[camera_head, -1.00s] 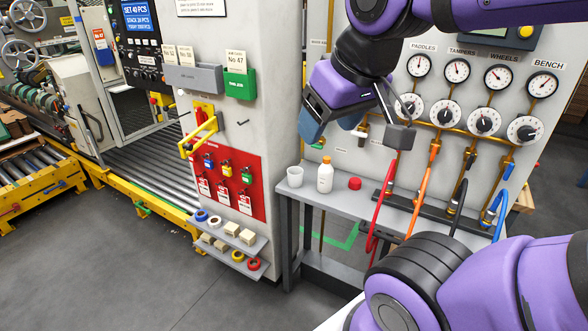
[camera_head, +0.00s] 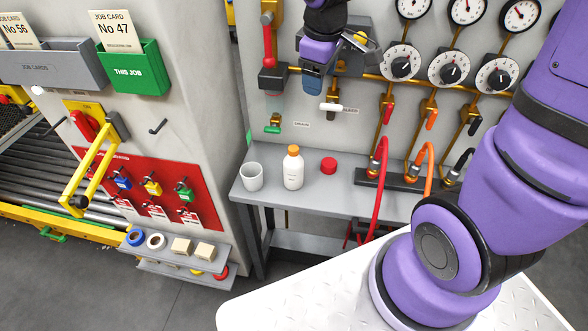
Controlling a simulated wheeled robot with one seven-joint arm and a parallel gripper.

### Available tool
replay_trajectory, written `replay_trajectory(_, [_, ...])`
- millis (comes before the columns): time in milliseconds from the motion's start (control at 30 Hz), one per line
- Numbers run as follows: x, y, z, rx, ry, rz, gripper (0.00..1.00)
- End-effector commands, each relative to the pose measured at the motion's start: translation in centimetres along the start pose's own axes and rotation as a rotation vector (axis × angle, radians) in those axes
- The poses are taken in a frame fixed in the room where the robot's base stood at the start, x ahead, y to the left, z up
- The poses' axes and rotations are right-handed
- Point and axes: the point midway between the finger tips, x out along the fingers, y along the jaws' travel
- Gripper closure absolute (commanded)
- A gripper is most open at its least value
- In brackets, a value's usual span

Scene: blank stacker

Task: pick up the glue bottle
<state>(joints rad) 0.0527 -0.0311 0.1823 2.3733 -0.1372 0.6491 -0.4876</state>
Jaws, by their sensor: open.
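The glue bottle (camera_head: 293,171) is white with an orange cap and a small label. It stands upright on the grey shelf (camera_head: 338,194) below the gauge panel. A white cup (camera_head: 251,177) stands to its left and a red cap-like object (camera_head: 328,165) lies to its right. My gripper (camera_head: 335,68) is open and empty in front of the panel. It shows above the bottle and a little to its right, clear of it. Its far finger is partly hard to make out against the panel.
A red hose (camera_head: 378,185) and an orange hose (camera_head: 425,162) rise at the shelf's right. Valves and brass pipes line the panel behind. A yellow handle (camera_head: 94,165) sticks out at left. The shelf front near the bottle is clear.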

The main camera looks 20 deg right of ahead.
Motion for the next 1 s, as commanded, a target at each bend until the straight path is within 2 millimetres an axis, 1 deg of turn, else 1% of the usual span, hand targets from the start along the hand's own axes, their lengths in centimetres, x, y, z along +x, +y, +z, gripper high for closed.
replay_trajectory(33, [1.4,0.1,-0.6,-0.036,-0.014,-0.018,0.34])
replay_trajectory(200, [5.9,0.0,-2.6,-0.172,-0.038,-0.069,0.34])
replay_trajectory(400, [10.7,-0.6,-4.3,-0.312,-0.048,-0.129,0.34])
replay_trajectory(500, [12.3,-0.9,-4.8,-0.36,-0.047,-0.151,0.34])
replay_trajectory(700, [14.2,-1.4,-5.3,-0.408,-0.046,-0.173,0.34])
replay_trajectory(767, [14.7,-1.5,-5.3,-0.412,-0.046,-0.175,0.34])
replay_trajectory(1000, [18.0,-2.0,-5.0,-0.412,-0.047,-0.176,0.34])
